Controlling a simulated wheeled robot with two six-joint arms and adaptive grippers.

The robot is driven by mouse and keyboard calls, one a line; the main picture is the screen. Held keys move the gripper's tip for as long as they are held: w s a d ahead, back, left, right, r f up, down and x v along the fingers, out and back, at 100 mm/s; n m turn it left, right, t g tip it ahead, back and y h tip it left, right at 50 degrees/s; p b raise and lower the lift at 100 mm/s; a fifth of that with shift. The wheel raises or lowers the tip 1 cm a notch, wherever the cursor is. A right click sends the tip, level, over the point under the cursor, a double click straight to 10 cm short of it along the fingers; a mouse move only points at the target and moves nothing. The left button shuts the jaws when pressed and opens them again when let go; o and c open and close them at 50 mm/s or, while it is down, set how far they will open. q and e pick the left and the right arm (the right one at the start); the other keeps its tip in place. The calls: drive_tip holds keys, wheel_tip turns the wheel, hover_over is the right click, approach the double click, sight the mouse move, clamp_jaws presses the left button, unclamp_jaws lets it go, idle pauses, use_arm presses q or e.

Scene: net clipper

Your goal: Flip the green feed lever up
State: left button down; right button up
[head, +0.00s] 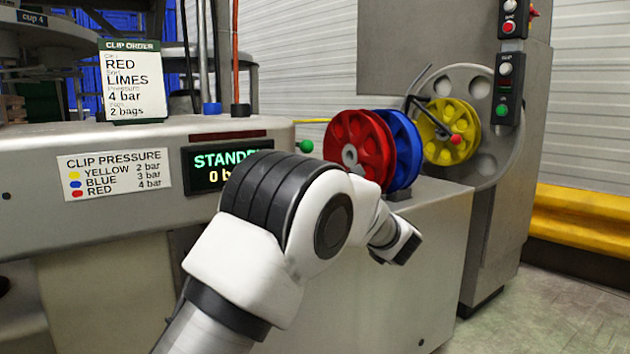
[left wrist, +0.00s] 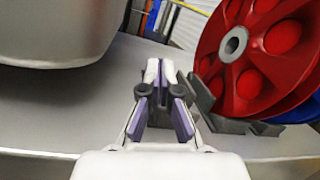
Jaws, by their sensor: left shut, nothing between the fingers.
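The green ball knob of the feed lever (head: 305,146) shows in the head view, just right of the display and left of the red reel. Its stem is mostly hidden, so I cannot tell its exact angle. My left arm rises in front of the machine, and its fingers cannot be made out in the head view. In the left wrist view my left gripper (left wrist: 158,72) is shut and empty, with its fingertips together over the grey machine top, left of the red reel (left wrist: 270,50). I cannot make out the green knob in that view. My right gripper is not in view.
The red reel (head: 352,147), blue reel (head: 405,150) and yellow reel (head: 446,132) stand right of the knob. The display (head: 220,167) reads STANDBY, partly covered by my arm. An order card (head: 133,80) and a pressure sign (head: 113,174) are at the left.

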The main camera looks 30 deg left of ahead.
use_arm(q)
drive_tip(key=shift+w+a, duration=0.2)
drive_tip(key=shift+a, duration=0.25)
drive_tip(key=b+x, duration=0.3)
drive_tip(key=x, duration=0.5)
drive_tip(key=shift+w+a, duration=0.2)
drive_tip(key=shift+a, duration=0.05)
drive_tip(key=r, duration=0.1)
drive_tip(key=s+r+b, duration=0.1)
drive_tip(key=d+r, duration=0.1)
drive_tip(key=shift+s+r+b, duration=0.3)
drive_tip(key=shift+s+r, duration=0.05)
drive_tip(key=shift+r, duration=0.05)
drive_tip(key=shift+r, duration=0.1)
wheel_tip(320, 180, up, 8)
drive_tip(key=g+h+p, duration=0.2)
drive_tip(key=h+p, duration=0.2)
drive_tip(key=p, duration=1.2)
drive_tip(key=w+a+r+g+h+p, duration=0.1)
drive_tip(key=r+h+p, duration=0.4)
drive_tip(key=p, duration=1.6)
drive_tip(key=shift+w+a+r+n+g+p, duration=0.35)
drive_tip(key=shift+a+g, duration=0.25)
drive_tip(key=shift+a, duration=0.65)
